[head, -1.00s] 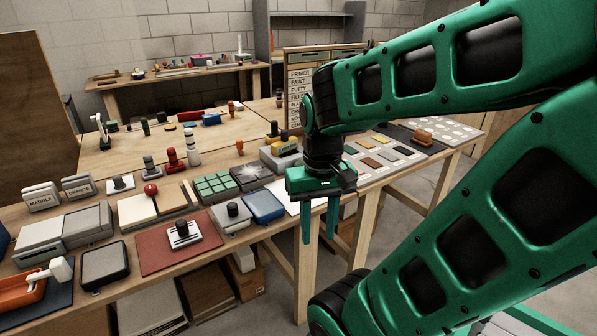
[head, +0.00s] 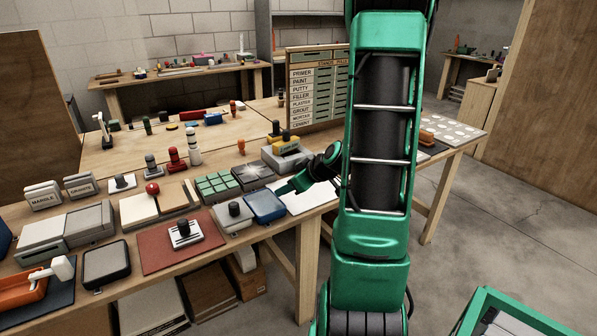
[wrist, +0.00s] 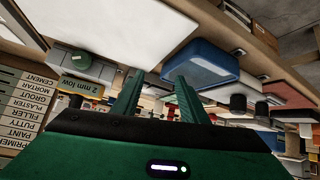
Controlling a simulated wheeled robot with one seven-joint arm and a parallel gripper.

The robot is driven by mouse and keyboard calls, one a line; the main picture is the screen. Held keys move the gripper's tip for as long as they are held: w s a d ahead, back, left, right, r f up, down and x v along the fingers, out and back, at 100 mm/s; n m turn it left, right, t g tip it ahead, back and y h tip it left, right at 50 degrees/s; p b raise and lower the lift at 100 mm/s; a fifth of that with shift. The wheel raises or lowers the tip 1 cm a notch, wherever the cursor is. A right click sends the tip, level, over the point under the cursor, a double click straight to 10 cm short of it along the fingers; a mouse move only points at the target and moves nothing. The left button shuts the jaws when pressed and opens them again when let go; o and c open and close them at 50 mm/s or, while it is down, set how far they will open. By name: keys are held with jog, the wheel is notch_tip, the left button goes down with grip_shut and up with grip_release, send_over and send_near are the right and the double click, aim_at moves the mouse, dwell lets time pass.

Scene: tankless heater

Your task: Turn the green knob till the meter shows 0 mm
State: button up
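The green knob (wrist: 80,57) sits on a grey block in the wrist view, at the upper left. Beside it, a yellow meter plate (wrist: 81,88) reads "2 mm low". In the head view the grey block (head: 271,160) with its yellow plate (head: 288,149) stands on the bench, left of my arm; I cannot make out the knob there. My gripper (wrist: 158,80) is open and empty, its two green fingers apart. In the head view my gripper (head: 283,189) is low over the bench near the blue tray (head: 264,206), clear of the knob and partly hidden by my arm.
A white sheet (head: 310,198) lies between the blue tray and my arm. A green-tiled block (head: 216,186), a grey block with a dark knob (head: 233,211) and several other fixtures crowd the bench to the left. A label board (head: 315,90) stands behind.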

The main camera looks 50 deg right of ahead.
jog(key=d, duration=0.2)
jog(key=d+t+h, duration=0.1)
jog(key=d, duration=0.1)
jog(key=w+d+t, duration=0.1)
jog(key=d, duration=0.1)
jog(key=shift+w+d+f+m+h, duration=0.1)
jog(key=shift+d+f+m+h, duration=0.05)
jog(key=shift+f+m+h, duration=0.2)
jog(key=d+h, duration=0.1)
jog(key=d, duration=0.1)
jog(key=d+m+t, duration=0.1)
jog(key=d, duration=0.1)
jog(key=d+h, duration=0.1)
jog(key=d, duration=0.2)
jog(key=shift+s+m+h, duration=0.25)
jog(key=shift+s+h, duration=0.1)
jog(key=shift+s, duration=0.05)
jog(key=shift+w+d, duration=0.1)
jog(key=shift+d, duration=0.15)
jog(key=x, duration=1)
jog(key=shift+w+r, duration=0.15)
jog(key=shift+w, duration=0.1)
jog(key=c, duration=0.8)
jog(key=shift+o, duration=0.2)
jog(key=shift+a, duration=0.4)
jog(key=shift+d, duration=0.25)
